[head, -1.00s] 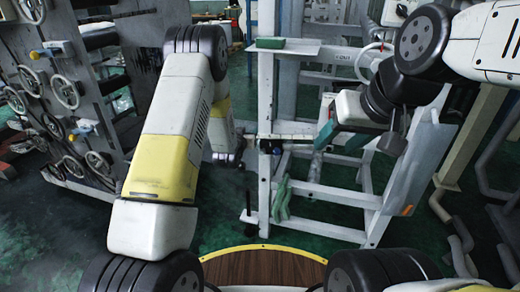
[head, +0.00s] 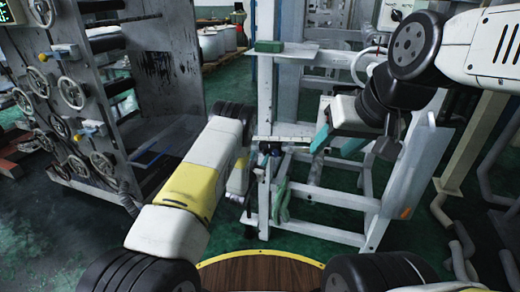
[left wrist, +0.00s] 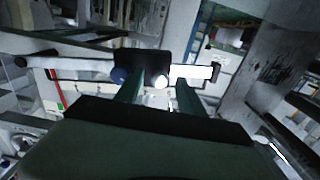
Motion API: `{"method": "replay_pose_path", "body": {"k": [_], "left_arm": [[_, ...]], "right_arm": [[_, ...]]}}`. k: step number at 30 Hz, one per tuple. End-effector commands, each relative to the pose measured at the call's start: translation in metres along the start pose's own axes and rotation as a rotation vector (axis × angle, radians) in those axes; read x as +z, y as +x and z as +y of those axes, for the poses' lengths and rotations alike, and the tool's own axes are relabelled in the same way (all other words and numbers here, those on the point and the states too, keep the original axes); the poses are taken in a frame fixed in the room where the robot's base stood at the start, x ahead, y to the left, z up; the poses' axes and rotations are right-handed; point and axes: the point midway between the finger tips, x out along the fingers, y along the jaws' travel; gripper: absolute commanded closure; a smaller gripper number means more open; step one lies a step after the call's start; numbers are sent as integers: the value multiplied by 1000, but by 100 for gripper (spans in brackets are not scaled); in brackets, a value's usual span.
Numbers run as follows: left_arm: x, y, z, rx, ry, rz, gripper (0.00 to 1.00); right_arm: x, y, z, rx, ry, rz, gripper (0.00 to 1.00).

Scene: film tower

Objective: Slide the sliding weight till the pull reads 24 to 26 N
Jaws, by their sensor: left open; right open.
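In the left wrist view a dark block (left wrist: 142,64), which looks like the sliding weight, sits on a pale horizontal bar (left wrist: 90,65). A blue knob and a white round part show on its near face. My left gripper (left wrist: 158,84) is open, its two green fingers apart and pointing at the block; I cannot tell if they touch it. In the head view the block (head: 270,149) shows small on the white frame (head: 264,100), and my left gripper is mostly hidden by its forearm. My right gripper (head: 336,139) is open and empty beside the frame's right part.
A panel with several handwheels (head: 72,92) stands at the left. A display with green digits (head: 12,10) is cut off at the top left corner, too small to read. Pipes (head: 450,215) stand at the right.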

Motion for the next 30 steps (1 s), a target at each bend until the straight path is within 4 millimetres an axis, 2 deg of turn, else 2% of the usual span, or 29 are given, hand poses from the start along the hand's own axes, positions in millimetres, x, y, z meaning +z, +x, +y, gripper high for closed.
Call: {"method": "replay_pose_path", "body": {"k": [4, 12, 19, 30], "left_arm": [[0, 10, 0, 1, 1, 0, 54], [0, 11, 0, 0, 0, -1, 56], [0, 11, 0, 0, 0, -1, 100], [0, 11, 0, 0, -1, -1, 100]], "right_arm": [[0, 0, 0, 0, 0, 0, 49], [0, 0, 0, 0, 0, 0, 49], [0, 0, 0, 0, 0, 0, 49], [0, 0, 0, 0, 0, 0, 49]]}}
